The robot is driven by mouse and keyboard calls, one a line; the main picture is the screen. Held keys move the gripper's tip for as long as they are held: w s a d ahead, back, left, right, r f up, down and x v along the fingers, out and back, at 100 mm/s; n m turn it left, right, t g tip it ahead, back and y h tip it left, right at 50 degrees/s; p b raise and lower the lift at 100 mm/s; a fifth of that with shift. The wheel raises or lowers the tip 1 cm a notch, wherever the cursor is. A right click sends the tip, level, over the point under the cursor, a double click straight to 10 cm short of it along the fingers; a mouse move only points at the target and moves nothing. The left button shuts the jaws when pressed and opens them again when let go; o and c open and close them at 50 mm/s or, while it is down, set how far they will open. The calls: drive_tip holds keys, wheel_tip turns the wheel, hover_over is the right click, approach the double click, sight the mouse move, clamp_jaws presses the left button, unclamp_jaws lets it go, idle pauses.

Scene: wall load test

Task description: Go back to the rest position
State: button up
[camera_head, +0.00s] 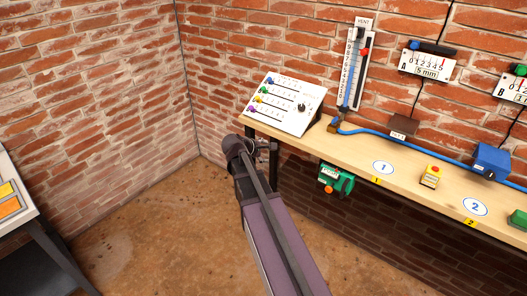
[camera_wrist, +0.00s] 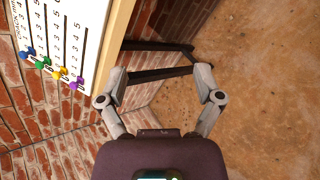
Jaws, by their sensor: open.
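My gripper (camera_wrist: 160,76) is open and empty in the wrist view, its two grey fingers spread apart over the floor and the bench's dark frame. In the head view my arm reaches forward, and my gripper (camera_head: 268,147) is at the left end of the wooden bench (camera_head: 350,150), partly hidden by my wrist. The white sloped panel (camera_head: 285,103) with several coloured sliders and a black knob stands on the bench just beyond it. The panel also shows at the upper left in the wrist view (camera_wrist: 65,35).
A green device (camera_head: 335,179) hangs at the bench's front. A vertical gauge (camera_head: 355,65) is on the brick wall. Another table (camera_head: 15,200) stands left; floor between is clear.

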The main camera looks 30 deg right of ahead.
drive_tip(key=shift+s+a+f, duration=0.1)
drive_tip(key=shift+s+a, duration=0.15)
drive_tip(key=shift+a, duration=0.15)
drive_tip(key=shift+a, duration=0.1)
idle(0.3)
drive_tip(key=s+a+m+g+y+p, duration=0.1)
drive_tip(key=s+a+m+y+p, duration=0.2)
drive_tip(key=a, duration=0.9)
drive_tip(key=s+a+m+g+y+p, duration=0.2)
drive_tip(key=s+a+m+y, duration=0.5)
drive_tip(key=s+a, duration=0.5)
drive_tip(key=shift+s+f+p, duration=0.3)
drive_tip(key=shift+f+p, duration=0.05)
drive_tip(key=shift+p, duration=0.35)
